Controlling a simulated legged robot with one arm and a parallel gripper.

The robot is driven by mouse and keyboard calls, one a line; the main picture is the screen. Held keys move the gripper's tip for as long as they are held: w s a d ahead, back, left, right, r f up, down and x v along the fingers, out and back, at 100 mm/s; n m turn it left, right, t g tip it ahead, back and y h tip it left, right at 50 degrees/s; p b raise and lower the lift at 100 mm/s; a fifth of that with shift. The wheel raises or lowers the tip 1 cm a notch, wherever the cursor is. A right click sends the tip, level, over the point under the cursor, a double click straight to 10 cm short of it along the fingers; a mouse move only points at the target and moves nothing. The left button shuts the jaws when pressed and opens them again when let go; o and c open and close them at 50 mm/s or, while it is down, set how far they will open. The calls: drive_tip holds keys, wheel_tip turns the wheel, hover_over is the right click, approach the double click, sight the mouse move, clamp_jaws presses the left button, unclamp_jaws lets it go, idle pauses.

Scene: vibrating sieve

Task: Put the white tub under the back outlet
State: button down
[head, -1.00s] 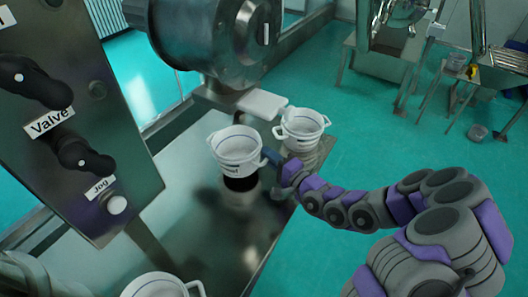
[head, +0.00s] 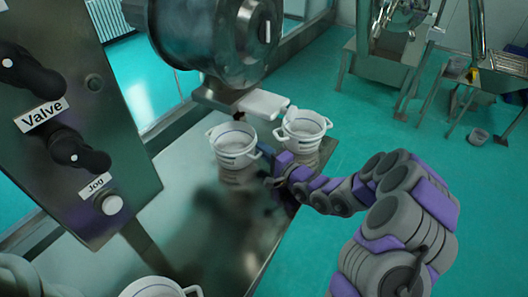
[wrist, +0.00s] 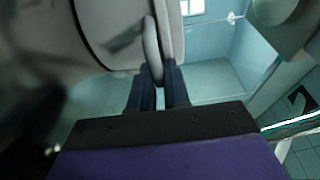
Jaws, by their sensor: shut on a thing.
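A white tub (head: 233,150) with a blue line and side handles is upright at the back of the steel table, on it or just above it. My gripper (head: 268,158) is at its right side, shut on its handle. The wrist view shows my gripper's dark fingers (wrist: 159,85) closed at the pale handle loop (wrist: 152,48), with the tub wall (wrist: 115,30) beside it. A white outlet piece (head: 262,104) projects below the drum, above and slightly right of the held tub. I cannot tell which outlet is the back one.
A second white tub (head: 303,130) stands close behind and right of the held one. Another tub (head: 153,288) is at the bottom edge. A control panel (head: 75,130) stands on the left. The middle of the steel table (head: 215,240) is clear.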

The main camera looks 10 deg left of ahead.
drive_tip(key=c, duration=1.3)
unclamp_jaws()
drive_tip(key=shift+a, duration=0.2)
drive_tip(key=shift+o, duration=1)
drive_tip(key=shift+d, duration=0.1)
drive_tip(key=shift+d, duration=0.15)
drive_tip(key=shift+s+d, duration=0.2)
drive_tip(key=shift+d, duration=0.05)
drive_tip(key=p+v, duration=0.1)
drive_tip(key=v, duration=1)
drive_tip(key=shift+s+d+p, duration=0.1)
drive_tip(key=shift+s+p, duration=0.05)
drive_tip(key=shift+p, duration=0.2)
drive_tip(key=shift+r, duration=0.1)
